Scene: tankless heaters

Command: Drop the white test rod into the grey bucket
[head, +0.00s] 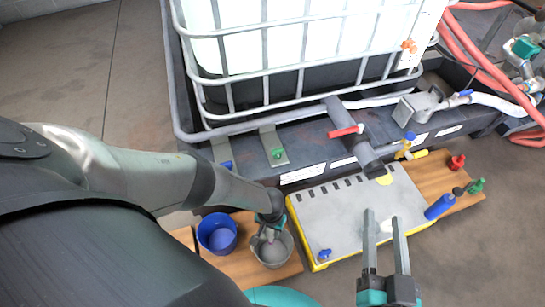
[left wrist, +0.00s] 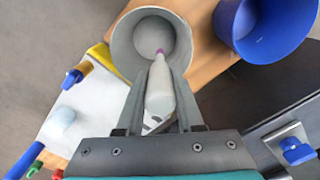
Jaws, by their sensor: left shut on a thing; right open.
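The white test rod (left wrist: 160,92), with a purple tip, lies between the fingers of my left gripper (left wrist: 158,75) in the left wrist view. The left gripper is shut on it. The rod's tip overlaps the mouth of the grey bucket (left wrist: 124,48). In the head view the left gripper (head: 268,230) is over the grey bucket (head: 273,256) and covers part of its rim; the rod is mostly hidden there. My right gripper (head: 382,218) is open and empty above the grey panel.
A blue bucket (head: 216,234) stands close left of the grey one on a wooden board (head: 240,267). The grey panel (head: 340,215) with yellow edges lies to the right. A caged white tank (head: 290,45) fills the back.

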